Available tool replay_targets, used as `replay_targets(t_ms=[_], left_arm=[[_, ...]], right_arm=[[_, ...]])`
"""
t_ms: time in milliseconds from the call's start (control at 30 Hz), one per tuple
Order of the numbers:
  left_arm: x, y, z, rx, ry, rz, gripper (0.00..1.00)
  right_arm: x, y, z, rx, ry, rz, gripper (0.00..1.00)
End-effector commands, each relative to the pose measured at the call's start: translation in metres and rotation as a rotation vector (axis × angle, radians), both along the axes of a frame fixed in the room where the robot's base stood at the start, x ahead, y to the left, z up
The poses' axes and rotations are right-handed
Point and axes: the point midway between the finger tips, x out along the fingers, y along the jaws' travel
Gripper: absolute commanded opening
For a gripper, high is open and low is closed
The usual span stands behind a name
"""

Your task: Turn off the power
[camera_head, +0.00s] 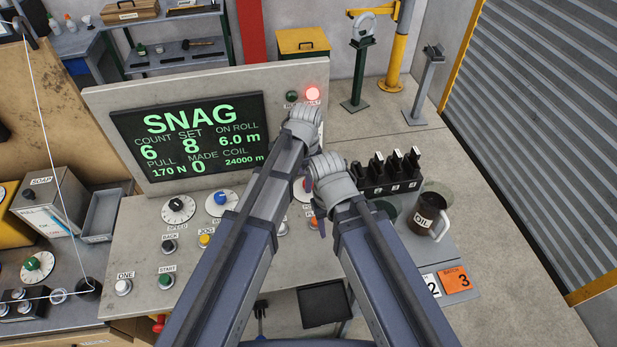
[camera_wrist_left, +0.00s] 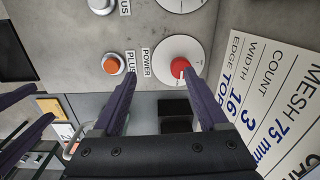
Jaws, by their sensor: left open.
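The red power knob (camera_wrist_left: 180,67) sits on a white round dial, beside a POWER label, in the left wrist view. It shows only partly in the head view (camera_head: 307,185), between my two arms. My left gripper (camera_wrist_left: 160,75) is open, with its fingers apart and pointing at the panel. The knob appears close to the inner side of its right finger in the left wrist view; contact cannot be told. In the head view, my wrists cover most of the fingers. My right arm reaches over the panel just right of the left one; its jaws are not clear.
An orange PLUS button (camera_wrist_left: 112,63) is close beside the power dial. The display (camera_head: 190,140) reads SNAG, and a red lamp (camera_head: 312,93) above is lit. Black clamps (camera_head: 390,172) and an OIL mug (camera_head: 427,215) stand to the right. A MESH card (camera_wrist_left: 275,100) is near the knob.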

Motion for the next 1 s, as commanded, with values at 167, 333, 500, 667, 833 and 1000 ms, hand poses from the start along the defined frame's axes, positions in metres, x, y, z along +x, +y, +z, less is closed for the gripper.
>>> replay_targets(t_ms=[167, 333, 500, 667, 833, 1000], left_arm=[[0.034, -0.009, 0.005, -0.01, -0.007, -0.178, 0.76], [0.04, -0.01, 0.006, -0.013, -0.01, -0.235, 0.76], [0.04, -0.01, 0.004, -0.013, -0.011, -0.238, 0.76], [0.04, -0.01, -0.005, -0.012, -0.01, -0.237, 0.76], [0.04, -0.01, -0.021, -0.012, -0.01, -0.236, 0.76], [0.041, -0.01, -0.043, -0.012, -0.01, -0.236, 0.76]], right_arm=[[0.0, 0.0, 0.005, 0.0, 0.0, -0.001, 0.5], [0.0, 0.0, 0.005, 0.0, 0.0, -0.002, 0.5], [0.0, 0.0, 0.004, 0.0, 0.0, -0.001, 0.5], [0.0, 0.0, -0.005, 0.0, 0.0, 0.0, 0.5], [0.0, 0.0, -0.021, -0.001, 0.0, 0.003, 0.5], [0.0, 0.0, -0.043, -0.001, 0.0, 0.006, 0.5]])
